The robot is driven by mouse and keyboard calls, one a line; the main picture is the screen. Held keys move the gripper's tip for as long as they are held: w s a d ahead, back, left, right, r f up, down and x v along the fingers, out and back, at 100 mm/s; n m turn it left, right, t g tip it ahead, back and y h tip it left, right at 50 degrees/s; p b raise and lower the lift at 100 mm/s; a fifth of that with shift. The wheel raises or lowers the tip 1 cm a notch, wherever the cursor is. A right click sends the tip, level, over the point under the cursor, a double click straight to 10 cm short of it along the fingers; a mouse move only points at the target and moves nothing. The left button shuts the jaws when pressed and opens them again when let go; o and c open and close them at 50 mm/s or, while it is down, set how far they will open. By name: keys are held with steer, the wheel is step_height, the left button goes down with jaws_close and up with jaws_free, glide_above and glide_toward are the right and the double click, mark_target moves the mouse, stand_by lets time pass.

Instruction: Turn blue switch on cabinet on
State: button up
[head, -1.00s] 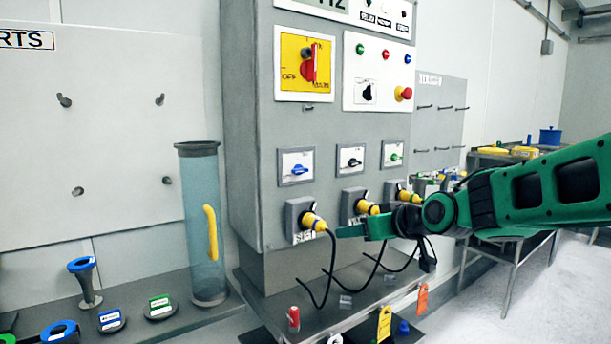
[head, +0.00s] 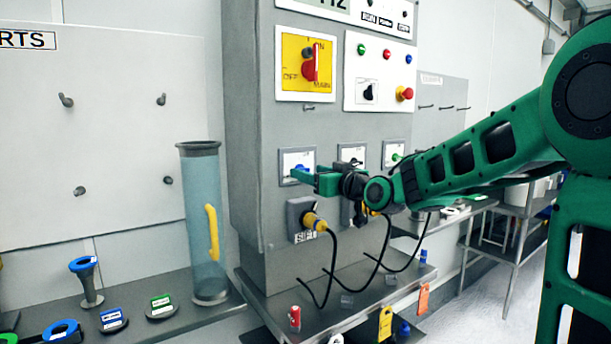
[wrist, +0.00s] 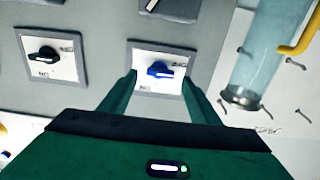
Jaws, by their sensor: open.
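The blue switch (wrist: 160,70) is a small blue knob on a white plate in a grey frame on the cabinet (head: 250,120). In the wrist view its handle lies roughly level, between my two fingers and just beyond their tips. My gripper (wrist: 158,78) is open and empty, with one finger on each side of the knob. In the head view my gripper (head: 302,175) is at the left switch plate (head: 290,155) and partly hides the blue knob. I cannot tell whether the fingers touch it.
A black switch (wrist: 43,57) sits beside the blue one, and a green switch (head: 396,158) is further right. Yellow plugs (head: 314,221) with black cables are below. A clear tube with a yellow handle (head: 211,232) stands left of the cabinet.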

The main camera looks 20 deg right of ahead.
steer(key=shift+x, duration=1.2)
steer(key=shift+c, duration=0.6)
steer(key=c, duration=1)
steer(key=shift+o, duration=0.3)
